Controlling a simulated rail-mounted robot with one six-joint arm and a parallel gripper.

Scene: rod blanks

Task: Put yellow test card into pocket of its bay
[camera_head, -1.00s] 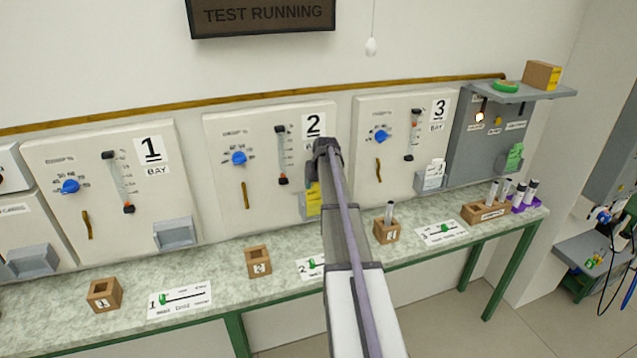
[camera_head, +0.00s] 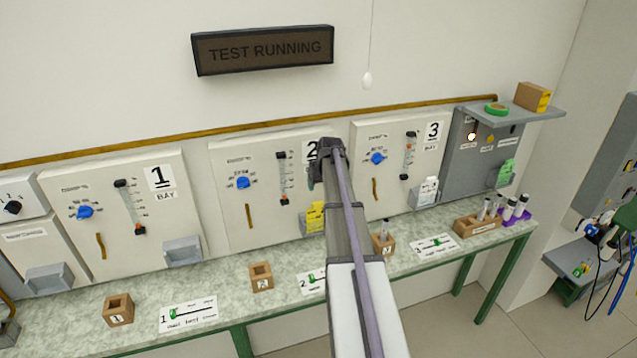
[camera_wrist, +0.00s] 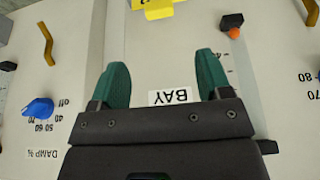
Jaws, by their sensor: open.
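The yellow test card (camera_head: 316,214) stands in the pocket at the lower right of the bay 2 panel (camera_head: 262,208), partly behind my arm. In the wrist view, yellow (camera_wrist: 155,8) shows at the top edge, beyond my fingertips and apart from them. My gripper (camera_wrist: 163,66) is open and empty, its two green fingers spread in front of the panel with the BAY label (camera_wrist: 171,97) between them. In the head view my gripper (camera_head: 318,172) is above the card, near the number 2 label, partly hidden by my arm.
The bay 1 pocket (camera_head: 183,251) looks empty. The bay 3 pocket (camera_head: 421,198) holds a white card, and a green card (camera_head: 506,172) is at the grey panel. Wooden blocks and slider cards lie along the bench (camera_head: 235,290). A shelf (camera_head: 530,110) juts out at right.

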